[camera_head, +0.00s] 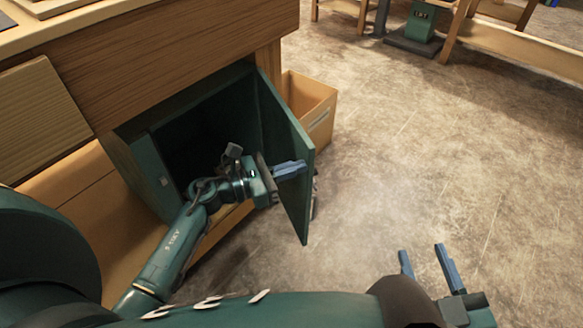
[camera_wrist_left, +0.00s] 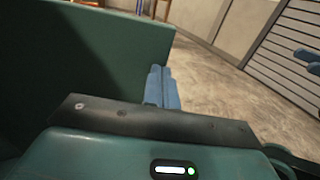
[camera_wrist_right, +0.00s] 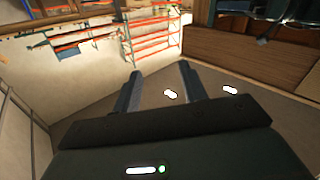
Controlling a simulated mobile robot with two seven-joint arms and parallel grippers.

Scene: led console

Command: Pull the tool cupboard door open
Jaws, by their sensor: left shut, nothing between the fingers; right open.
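The tool cupboard (camera_head: 122,160) is a dark green box under the wooden bench, with a dark interior. Its green door (camera_head: 278,118) stands wide open, swung out to the right, with its inner face towards my left arm. My left gripper (camera_head: 290,170) is shut and empty. Its blue fingers lie against or just in front of the door's inner face; I cannot tell whether they touch. In the left wrist view the shut fingers (camera_wrist_left: 162,88) are beside the green door panel (camera_wrist_left: 80,60). My right gripper (camera_head: 426,262) is open and empty, over the floor at lower right.
The wooden bench (camera_head: 170,55) overhangs the cupboard. A light wooden box (camera_head: 310,98) stands just behind the door. Other wooden benches (camera_head: 520,45) and a green machine base (camera_head: 420,25) stand at the back. The floor (camera_head: 420,150) right of the door is clear.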

